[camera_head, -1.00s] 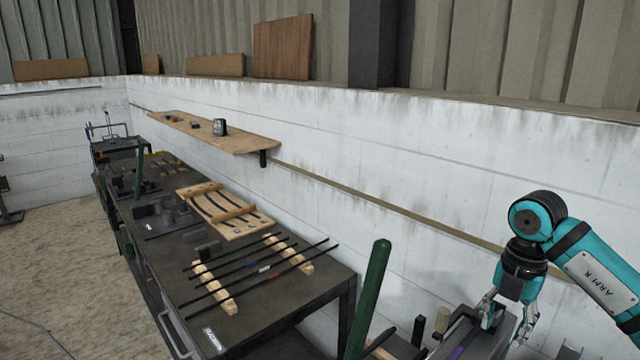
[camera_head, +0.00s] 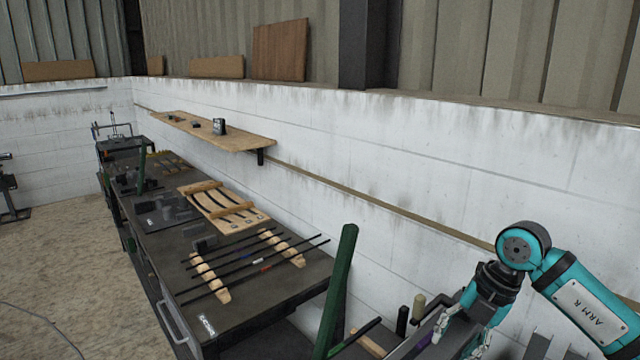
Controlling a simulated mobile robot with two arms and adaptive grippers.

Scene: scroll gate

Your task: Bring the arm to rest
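My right arm, teal and black and marked "ARM R", comes in from the right edge. Its gripper (camera_head: 462,334) points down at the lower right, over or beside a dark rack or tray of tools. The fingers look spread, with no object visible between them, though the lower finger is cut by the bottom edge. My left gripper does not show.
A dark workbench (camera_head: 262,319) runs along the white wall, with black rods (camera_head: 252,262) on wooden supports and a slotted wooden rack (camera_head: 224,210). A green post (camera_head: 337,290) stands right of the bench. A wooden shelf (camera_head: 240,140) is on the wall.

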